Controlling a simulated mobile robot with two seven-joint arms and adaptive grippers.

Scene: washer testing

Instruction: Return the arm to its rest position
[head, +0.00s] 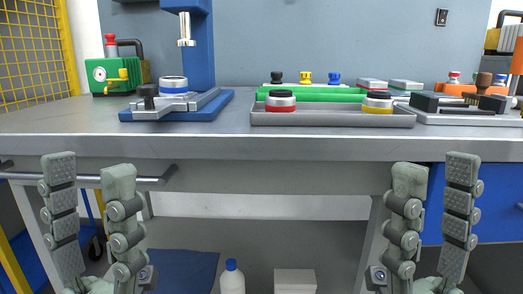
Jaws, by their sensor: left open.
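My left gripper (89,168) is in the head view at the lower left, fingers pointing up and apart, with nothing between them. It is in front of the workbench (240,147), below the level of its top. My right gripper (436,166) is at the lower right, in much the same pose, with its fingers apart and empty. Neither gripper appears to touch anything. The rest of both arms is out of view.
On the bench stand a blue press (199,50) with a washer part (173,85), a grey tray (334,118) with two more parts, and a green pump-like device (112,75). A bottle (232,278) and a white box (295,281) are below. Space between my grippers is clear.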

